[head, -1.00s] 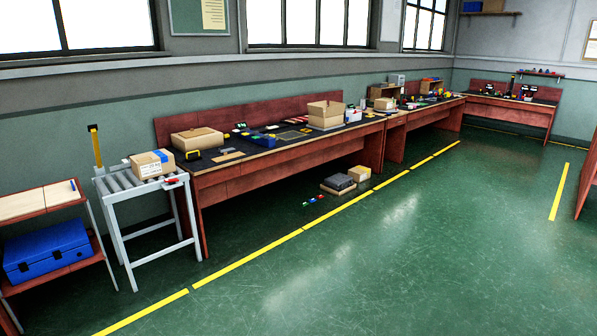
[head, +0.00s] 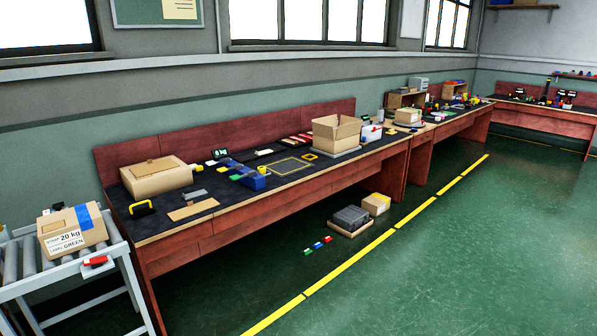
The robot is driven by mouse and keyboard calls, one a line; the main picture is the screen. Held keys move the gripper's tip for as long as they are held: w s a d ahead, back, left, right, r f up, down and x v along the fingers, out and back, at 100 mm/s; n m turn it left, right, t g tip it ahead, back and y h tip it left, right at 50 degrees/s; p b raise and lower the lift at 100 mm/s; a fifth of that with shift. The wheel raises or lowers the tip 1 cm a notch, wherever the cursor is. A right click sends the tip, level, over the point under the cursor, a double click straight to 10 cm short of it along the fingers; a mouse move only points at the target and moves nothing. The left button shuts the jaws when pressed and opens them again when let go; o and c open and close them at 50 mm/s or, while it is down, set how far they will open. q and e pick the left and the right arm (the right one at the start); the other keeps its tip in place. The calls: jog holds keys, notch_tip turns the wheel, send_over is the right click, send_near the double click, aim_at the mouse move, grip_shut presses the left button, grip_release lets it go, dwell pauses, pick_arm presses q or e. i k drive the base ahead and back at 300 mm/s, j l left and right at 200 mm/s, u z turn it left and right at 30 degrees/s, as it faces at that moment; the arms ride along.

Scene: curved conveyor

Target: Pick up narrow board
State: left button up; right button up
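A small flat light-brown board (head: 193,209), which looks like the narrow board, lies near the front edge of the dark-topped workbench (head: 240,212) in the head view. A small grey piece (head: 195,194) lies just behind it. A yellow-and-black item (head: 142,208) stands to its left, apart from it. Neither of my grippers is in view, and nothing covers the board.
A closed cardboard box (head: 156,176) sits behind the board, and blue parts (head: 250,178) lie to its right. An open carton (head: 336,132) stands farther along. A labelled box (head: 72,231) rests on the roller conveyor (head: 36,262) at left.

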aim_at(192, 209)
jog(key=i, duration=0.85)
jog(key=i+u, duration=0.1)
jog(key=i, duration=0.8)
jog(key=i+l, duration=0.15)
jog(key=i, duration=0.7)
jog(key=i+l+u, duration=0.1)
jog(key=i+u, duration=0.3)
jog(key=u, duration=1.15)
